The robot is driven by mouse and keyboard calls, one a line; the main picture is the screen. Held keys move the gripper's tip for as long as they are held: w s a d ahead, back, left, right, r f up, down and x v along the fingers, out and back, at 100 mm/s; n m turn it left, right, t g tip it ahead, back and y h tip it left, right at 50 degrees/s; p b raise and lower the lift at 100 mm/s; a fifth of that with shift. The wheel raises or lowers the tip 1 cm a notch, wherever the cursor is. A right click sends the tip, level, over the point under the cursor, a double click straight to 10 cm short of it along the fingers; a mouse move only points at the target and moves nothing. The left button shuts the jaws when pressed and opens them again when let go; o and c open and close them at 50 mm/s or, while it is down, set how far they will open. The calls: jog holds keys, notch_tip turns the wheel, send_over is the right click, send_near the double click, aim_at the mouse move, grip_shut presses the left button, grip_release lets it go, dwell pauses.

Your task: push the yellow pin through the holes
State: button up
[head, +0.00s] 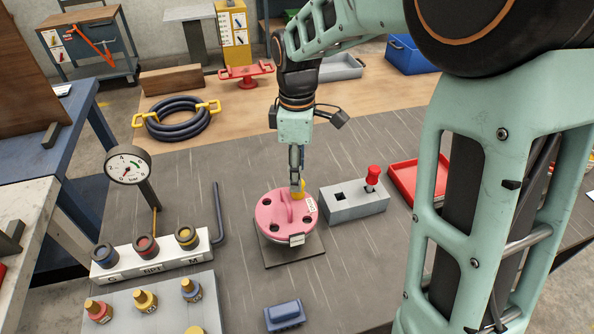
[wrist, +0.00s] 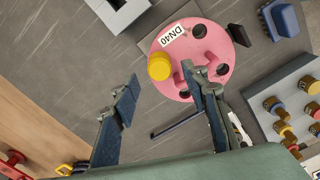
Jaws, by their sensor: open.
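The yellow pin (wrist: 160,66) shows in the wrist view as a round yellow head at the edge of the pink flange (wrist: 193,42). In the head view the pin (head: 299,188) is partly hidden behind my fingers at the far side of the pink flange (head: 271,214). The flange has several dark holes, a raised rib and a "DN40" label. My gripper (head: 296,174) is over the pin, pointing down. In the wrist view its fingers (wrist: 160,75) are open, one on each side of the pin head. How deep the pin sits is hidden.
The spool stands on a dark square plate (head: 292,252). To its right is a grey block (head: 352,206) with a square hole and a red-handled plug (head: 372,177). A fitting rack (head: 155,258), a gauge (head: 128,165) and a hex key (head: 218,213) are left. A blue part (head: 284,316) lies in front.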

notch_tip(320, 180, up, 12)
jog(key=shift+f, duration=0.25)
dwell(0.3)
